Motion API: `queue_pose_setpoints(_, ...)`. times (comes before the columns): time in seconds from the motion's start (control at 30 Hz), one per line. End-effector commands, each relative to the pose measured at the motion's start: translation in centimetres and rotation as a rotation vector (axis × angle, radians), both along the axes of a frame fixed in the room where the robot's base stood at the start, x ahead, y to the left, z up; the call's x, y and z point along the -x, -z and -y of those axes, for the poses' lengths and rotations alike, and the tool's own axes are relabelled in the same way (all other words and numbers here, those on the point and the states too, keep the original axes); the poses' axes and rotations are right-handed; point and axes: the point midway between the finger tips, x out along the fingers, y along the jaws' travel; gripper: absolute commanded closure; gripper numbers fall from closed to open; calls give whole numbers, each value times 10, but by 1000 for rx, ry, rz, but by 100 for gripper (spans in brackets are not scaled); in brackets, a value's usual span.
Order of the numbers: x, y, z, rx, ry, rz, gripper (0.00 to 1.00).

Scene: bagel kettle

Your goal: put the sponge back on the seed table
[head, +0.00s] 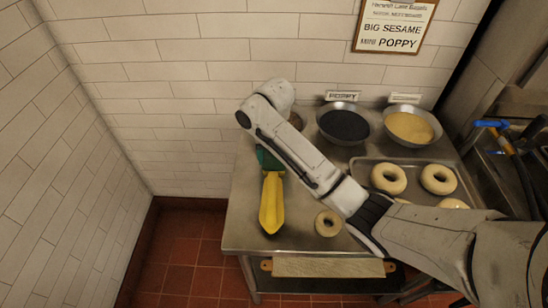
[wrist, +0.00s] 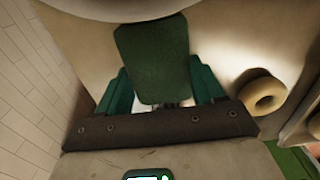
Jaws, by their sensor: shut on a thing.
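The sponge (head: 271,203) shows its long yellow side in the head view, at the left part of the steel seed table (head: 243,226). In the wrist view the sponge (wrist: 150,60) shows a flat dark green face between my fingers. My gripper (wrist: 158,95) has green fingers and is shut on the sponge; in the head view my gripper (head: 267,160) is partly hidden by my arm. The sponge appears over the table top near its left edge. I cannot tell whether it touches the surface.
A lone bagel (head: 328,223) lies right of the sponge, near the front edge. A poppy bowl (head: 343,126) and a sesame bowl (head: 409,127) stand at the back. A tray (head: 362,171) of bagels is at the right. A white wall (head: 60,160) rises left beyond a floor gap.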

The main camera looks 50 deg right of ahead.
Motion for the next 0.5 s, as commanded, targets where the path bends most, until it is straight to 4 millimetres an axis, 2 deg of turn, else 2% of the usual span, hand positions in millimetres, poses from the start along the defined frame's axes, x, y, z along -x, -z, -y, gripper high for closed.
queue_pose_setpoints(0.27, 0, 4, 0, -1, 0, -1, 61)
queue_pose_setpoints(0.3, 0, 4, 0, 0, -1, 0, 32)
queue_pose_setpoints(0.5, 0, 3, 0, 0, 0, 0, 13)
